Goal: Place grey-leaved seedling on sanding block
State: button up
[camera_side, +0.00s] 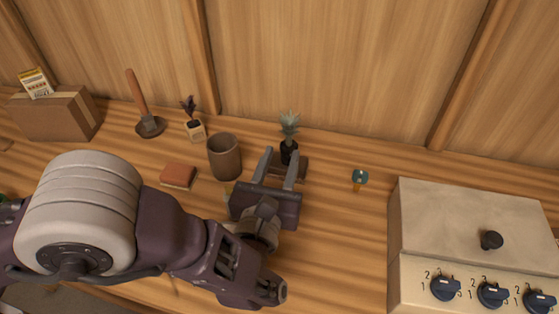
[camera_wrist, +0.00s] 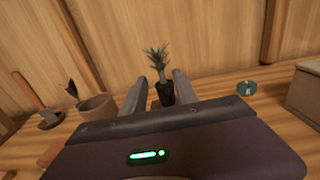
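The grey-leaved seedling (camera_side: 289,124) stands upright in a black pot at the back of the bench. It also shows in the wrist view (camera_wrist: 159,60). A flat brown piece (camera_side: 303,167) lies at its base; I cannot tell whether the pot stands on it. My gripper (camera_side: 282,153) is open, with its fingers pointing at the pot. In the wrist view the pot shows between the fingertips, closer to the right finger; contact is unclear. A reddish-brown block (camera_side: 178,175), which looks like the sanding block, lies flat to the left with nothing on it.
A brown cup (camera_side: 225,158) stands between block and seedling. Behind are a dark-leaved seedling (camera_side: 195,128), a wooden-handled tool (camera_side: 139,97) and a cardboard box (camera_side: 62,115). A small blue-topped item (camera_side: 360,177) is to the right, before a large knobbed box (camera_side: 470,235).

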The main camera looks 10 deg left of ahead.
jog(key=shift+s, duration=0.45)
jog(key=w+a+r+n+g+y, duration=0.25)
jog(key=a+r+n+y, duration=0.4)
jog(key=a, duration=0.55)
jog(key=s+a+r+n+g+y, duration=0.1)
jog(key=s+a+r+n+g, duration=0.15)
jog(key=a, duration=0.35)
jog(key=s+a+r+n+g+y, duration=0.1)
jog(key=s+a+r+n+g, duration=0.1)
jog(key=a+n, duration=0.25)
jog(key=s+a+r+n+g+y, duration=0.1)
jog(key=s+a+r+n+g, duration=0.15)
jog(key=a, duration=0.45)
jog(key=s+a+r+n+g+h, duration=0.1)
jog(key=s+a+n+g+h, duration=0.2)
jog(key=s+n, duration=0.5)
jog(key=s+a+r+n+g+h, duration=0.15)
jog(key=s+a+n, duration=0.3)
jog(key=s, duration=0.45)
jog(key=s+d+n+t+h, duration=0.1)
jog(key=s+d+n+h, duration=0.4)
jog(key=n, duration=0.2)
jog(key=shift+s+d+r+t, duration=0.25)
jog(key=shift+s+d+t, duration=0.05)
jog(key=shift+s+d, duration=0.05)
